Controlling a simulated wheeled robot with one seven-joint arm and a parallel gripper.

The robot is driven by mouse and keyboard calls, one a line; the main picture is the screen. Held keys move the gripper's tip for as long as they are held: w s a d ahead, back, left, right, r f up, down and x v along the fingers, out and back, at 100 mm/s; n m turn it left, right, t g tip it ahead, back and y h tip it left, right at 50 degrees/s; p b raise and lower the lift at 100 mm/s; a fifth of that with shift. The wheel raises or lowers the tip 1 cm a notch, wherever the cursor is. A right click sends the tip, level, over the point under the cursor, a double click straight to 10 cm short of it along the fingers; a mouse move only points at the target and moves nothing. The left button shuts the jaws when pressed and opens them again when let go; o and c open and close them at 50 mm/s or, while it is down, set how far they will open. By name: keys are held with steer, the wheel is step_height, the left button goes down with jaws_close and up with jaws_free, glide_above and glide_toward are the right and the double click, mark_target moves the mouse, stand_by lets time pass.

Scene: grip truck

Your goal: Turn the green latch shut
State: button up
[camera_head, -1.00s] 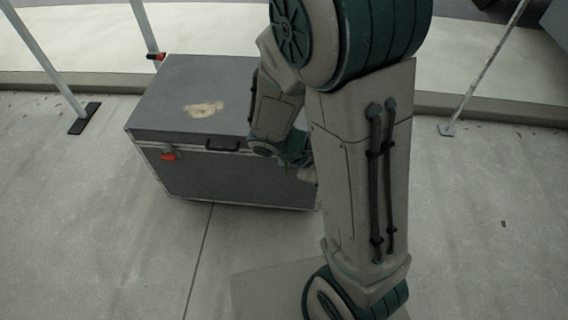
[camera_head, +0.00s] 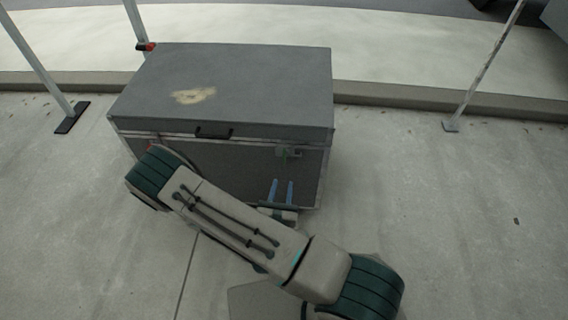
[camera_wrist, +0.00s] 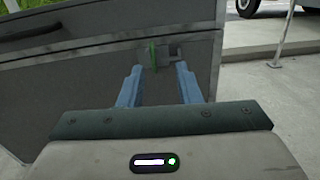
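The green latch (camera_head: 285,155) is on the front face of a grey case, near its right end, just below the lid seam. In the wrist view the green latch (camera_wrist: 153,54) stands upright beside a small metal plate. My gripper (camera_head: 282,182) is just below the latch in the head view, its two blue fingers pointing at the case. In the wrist view my gripper (camera_wrist: 158,68) is open, with the latch seen between and beyond the fingertips. Nothing is between the fingers, and I cannot tell the exact gap to the latch.
The grey case (camera_head: 250,85) stands on concrete with its lid down and a black handle (camera_head: 214,132) in front. A red latch on the left is mostly hidden by my arm. Poles stand left and at the right (camera_head: 487,62). The floor to the right is clear.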

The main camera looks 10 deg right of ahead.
mark_target(284, 157)
steer(key=shift+n+y, duration=0.5)
steer(key=shift+y, duration=0.1)
steer(key=x, duration=0.4)
steer(key=f+b+x, duration=0.1)
steer(key=x, duration=0.4)
steer(key=b+x, duration=0.1)
steer(key=x, duration=0.3)
steer(key=shift+w+a+f, duration=0.3)
steer(key=shift+f, duration=0.1)
jaws_close()
